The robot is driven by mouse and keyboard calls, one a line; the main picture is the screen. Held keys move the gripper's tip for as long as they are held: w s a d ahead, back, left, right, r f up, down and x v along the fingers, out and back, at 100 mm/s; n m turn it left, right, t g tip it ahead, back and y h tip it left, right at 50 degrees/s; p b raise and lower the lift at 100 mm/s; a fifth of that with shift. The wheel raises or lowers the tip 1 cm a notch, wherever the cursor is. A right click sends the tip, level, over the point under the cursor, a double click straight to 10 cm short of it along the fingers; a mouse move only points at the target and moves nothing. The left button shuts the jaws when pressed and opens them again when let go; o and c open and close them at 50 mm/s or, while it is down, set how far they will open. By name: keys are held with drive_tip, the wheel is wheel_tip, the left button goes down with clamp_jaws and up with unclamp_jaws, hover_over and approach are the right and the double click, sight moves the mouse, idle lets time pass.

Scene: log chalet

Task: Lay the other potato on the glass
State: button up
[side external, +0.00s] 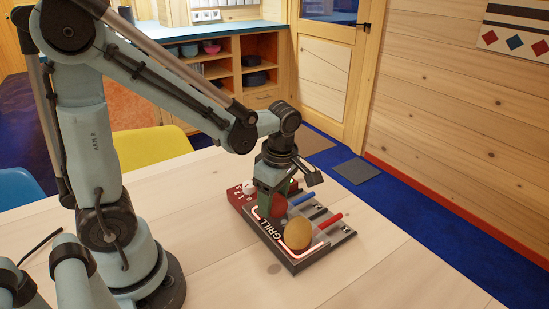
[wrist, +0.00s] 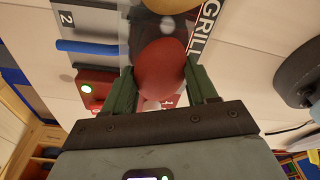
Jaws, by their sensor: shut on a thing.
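A red potato (side external: 278,206) is held between the green fingers of my gripper (side external: 275,192), low over the back part of a flat grill unit (side external: 291,265). In the wrist view the red potato (wrist: 162,68) sits between the two fingers of my gripper (wrist: 163,80). I cannot tell whether it touches the surface below. A yellow-brown potato (side external: 298,234) rests on the front part of the grill unit, close to the red one; its edge shows at the top of the wrist view (wrist: 172,4). The glass surface is partly hidden by the potatoes and gripper.
A red bar (side external: 330,220) and a blue bar (side external: 301,199) lie at the right of the unit. Its back end is a red panel (side external: 236,197), with a lit green lamp (wrist: 87,88) in the wrist view. The wooden table (side external: 215,270) is clear in front. A yellow chair (side external: 150,145) stands behind.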

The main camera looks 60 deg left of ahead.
sight(274, 208)
drive_tip(key=shift+f, duration=0.25)
drive_tip(key=o, duration=1.1)
drive_tip(key=r+m+t, duration=0.1)
drive_tip(key=r+m, duration=0.2)
drive_tip(key=m, duration=0.2)
drive_tip(key=d+r+m+t, duration=0.1)
drive_tip(key=r+m+t, duration=0.1)
drive_tip(key=m, duration=0.3)
drive_tip(key=s+d+r+m+t+h, duration=0.1)
drive_tip(key=r+m+t, duration=0.1)
drive_tip(key=r+m, duration=0.2)
drive_tip(key=shift+r+m, duration=0.35)
drive_tip(key=shift+m, duration=0.25)
drive_tip(key=shift+s+f+m+t, duration=0.15)
drive_tip(key=shift+m+t, duration=0.35)
drive_tip(key=shift+m, duration=0.6)
drive_tip(key=m, duration=0.1)
drive_tip(key=m+t, duration=0.1)
drive_tip(key=m, duration=0.3)
drive_tip(key=shift+d+f+t, duration=0.1)
drive_tip(key=shift+f+t, duration=0.2)
drive_tip(key=shift+t, duration=0.1)
